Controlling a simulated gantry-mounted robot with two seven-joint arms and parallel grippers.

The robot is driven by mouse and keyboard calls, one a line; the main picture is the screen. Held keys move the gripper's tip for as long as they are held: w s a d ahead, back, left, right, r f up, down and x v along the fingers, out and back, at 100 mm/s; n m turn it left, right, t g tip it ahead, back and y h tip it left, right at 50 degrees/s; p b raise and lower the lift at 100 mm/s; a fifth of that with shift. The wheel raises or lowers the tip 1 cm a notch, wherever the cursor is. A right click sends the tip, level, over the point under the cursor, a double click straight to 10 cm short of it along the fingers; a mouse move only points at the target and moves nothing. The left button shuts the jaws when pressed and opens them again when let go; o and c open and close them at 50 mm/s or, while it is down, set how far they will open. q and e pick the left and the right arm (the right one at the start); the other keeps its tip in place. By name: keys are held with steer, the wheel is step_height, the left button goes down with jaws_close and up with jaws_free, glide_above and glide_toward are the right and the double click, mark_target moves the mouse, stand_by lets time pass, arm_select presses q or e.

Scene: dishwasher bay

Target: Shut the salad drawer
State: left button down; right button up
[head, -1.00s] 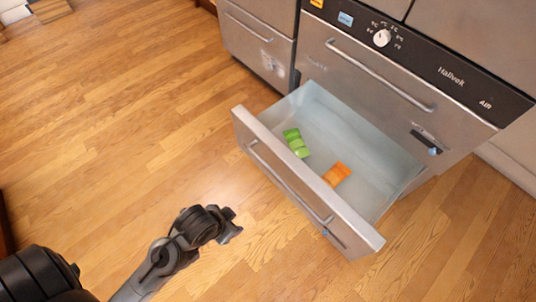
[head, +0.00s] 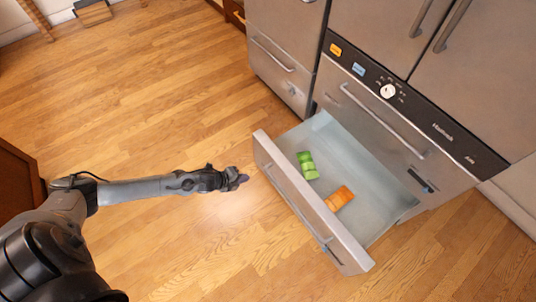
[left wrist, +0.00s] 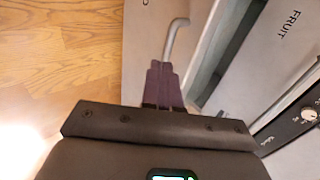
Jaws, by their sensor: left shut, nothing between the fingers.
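The salad drawer is pulled out at the bottom of the steel unit, and its front (head: 326,222) with a bar handle (head: 296,202) faces my left side. A green item (head: 308,166) and an orange item (head: 340,198) lie inside it. My left gripper (head: 243,178) is shut and empty, just left of the drawer front near its far end. In the left wrist view, the gripper's fingers (left wrist: 164,84) overlap the drawer front (left wrist: 145,40) close to the end of the handle (left wrist: 178,36). I cannot tell whether they touch. My right gripper is out of view.
Above the open drawer is a closed drawer (head: 362,118), marked FRUIT in the left wrist view (left wrist: 290,25), under a black control panel (head: 440,128). Another closed drawer (head: 280,72) stands to the left. Wooden floor (head: 170,130) is clear before the unit.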

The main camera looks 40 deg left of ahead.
arm_select(q)
step_height(320, 180, up, 3)
steer(key=w, duration=0.2)
steer(key=b, duration=0.8)
glide_toward(275, 163)
steer(key=w+f, duration=0.1)
steer(key=f, duration=0.2)
steer(key=w+f, duration=0.1)
steer(key=f, duration=0.1)
steer(key=shift+w+d, duration=0.25)
steer(key=shift+w, duration=0.1)
steer(key=shift+w+r, duration=0.15)
steer(key=shift+w, duration=0.4)
steer(key=shift+w+d+b, duration=0.1)
steer(key=shift+w+b, duration=0.05)
steer(key=shift+b, duration=0.15)
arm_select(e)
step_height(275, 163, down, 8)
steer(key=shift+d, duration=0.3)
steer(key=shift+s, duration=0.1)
arm_select(q)
steer(key=shift+d, duration=0.15)
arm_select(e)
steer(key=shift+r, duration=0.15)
